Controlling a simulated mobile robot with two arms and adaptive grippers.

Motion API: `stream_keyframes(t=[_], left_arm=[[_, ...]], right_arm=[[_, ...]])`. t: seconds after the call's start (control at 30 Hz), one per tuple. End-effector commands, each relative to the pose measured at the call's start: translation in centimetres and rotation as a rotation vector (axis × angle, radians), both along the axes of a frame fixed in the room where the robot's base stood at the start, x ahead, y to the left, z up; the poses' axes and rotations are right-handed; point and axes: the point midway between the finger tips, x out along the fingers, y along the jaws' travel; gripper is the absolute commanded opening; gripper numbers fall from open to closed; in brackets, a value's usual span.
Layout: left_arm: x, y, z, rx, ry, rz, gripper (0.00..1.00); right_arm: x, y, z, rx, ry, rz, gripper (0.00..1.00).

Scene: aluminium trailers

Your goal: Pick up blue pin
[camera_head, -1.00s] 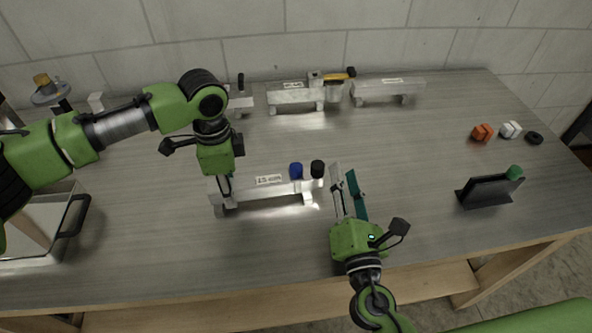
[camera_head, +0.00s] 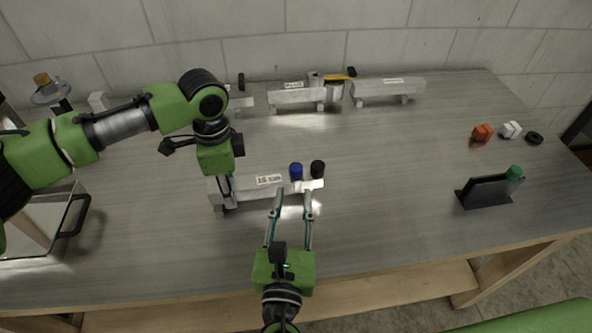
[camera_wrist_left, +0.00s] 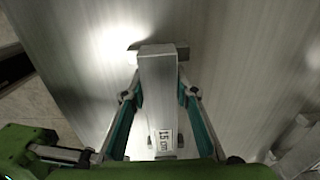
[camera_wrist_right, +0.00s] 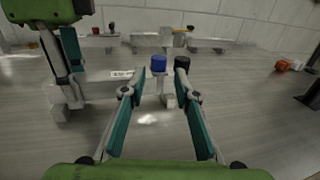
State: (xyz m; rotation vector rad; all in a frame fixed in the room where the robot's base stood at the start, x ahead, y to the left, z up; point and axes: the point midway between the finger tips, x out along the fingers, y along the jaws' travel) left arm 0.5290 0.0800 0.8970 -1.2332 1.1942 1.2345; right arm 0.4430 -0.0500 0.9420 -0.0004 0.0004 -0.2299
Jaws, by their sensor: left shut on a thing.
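The blue pin (camera_head: 296,171) stands upright on the right part of the near aluminium trailer (camera_head: 245,190); it also shows in the right wrist view (camera_wrist_right: 159,64). A black pin (camera_head: 317,169) stands at the trailer's right end, just right of the blue one. My left gripper (camera_head: 226,190) is shut on the trailer's left end, with the bar between its fingers in the left wrist view (camera_wrist_left: 158,100). My right gripper (camera_head: 292,195) is open and empty, in front of the trailer's right end. In the right wrist view the blue pin appears between its fingertips (camera_wrist_right: 160,85), farther away.
More trailers (camera_head: 387,90) stand along the back, one with an orange-handled tool (camera_head: 338,76). A black holder with a green pin (camera_head: 515,172) is at right. Orange (camera_head: 482,132) and white (camera_head: 511,129) pieces lie beyond it. A tray (camera_head: 70,235) is at left.

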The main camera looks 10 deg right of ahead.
Motion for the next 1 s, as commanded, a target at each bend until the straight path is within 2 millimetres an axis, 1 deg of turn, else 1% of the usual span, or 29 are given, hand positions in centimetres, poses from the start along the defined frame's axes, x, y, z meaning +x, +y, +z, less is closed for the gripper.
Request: stream_keyframes(t=[0.03,0.27,0.4,0.53,0.63,0.83,0.87,0.9,0.93,0.97,1.0], left_arm=[[0.0,0.0,0.1,-0.001,-0.001,0.000,0.00],[0.0,0.0,0.0,-0.001,-0.001,0.001,0.00],[0.0,0.0,0.0,-0.001,-0.001,0.000,0.00],[0.0,0.0,0.1,-0.001,-0.002,0.001,0.00],[0.1,0.0,0.0,-0.001,-0.002,0.001,0.00],[0.1,0.0,0.0,-0.001,-0.002,0.001,0.00],[0.1,0.0,0.0,-0.001,-0.002,0.001,0.00],[0.1,0.0,0.0,-0.001,-0.002,0.001,0.00],[0.1,0.0,0.0,-0.001,-0.002,0.001,0.00],[0.1,0.0,0.0,-0.001,-0.002,0.001,0.00],[0.1,0.0,0.0,-0.001,-0.002,0.001,0.00]], right_arm=[[0.7,-0.1,0.0,-0.001,-0.002,0.000,0.28],[2.4,-0.5,-0.1,0.000,-0.002,0.001,0.28],[4.6,-0.9,-0.3,-0.001,-0.003,0.000,0.28],[6.1,-1.2,-0.3,0.000,-0.002,0.001,0.28],[6.6,-1.4,-0.4,0.001,0.000,0.001,0.28],[6.6,-1.4,-0.5,0.000,0.001,0.001,0.28],[6.6,-1.4,-0.5,0.000,0.001,0.001,0.23],[6.6,-1.4,-0.4,0.000,0.001,0.001,0.13],[6.6,-1.4,-0.4,0.000,0.001,0.001,0.05],[6.6,-1.4,-0.4,0.000,0.001,0.001,0.01],[6.6,-1.4,-0.4,0.000,0.001,0.001,0.01]])
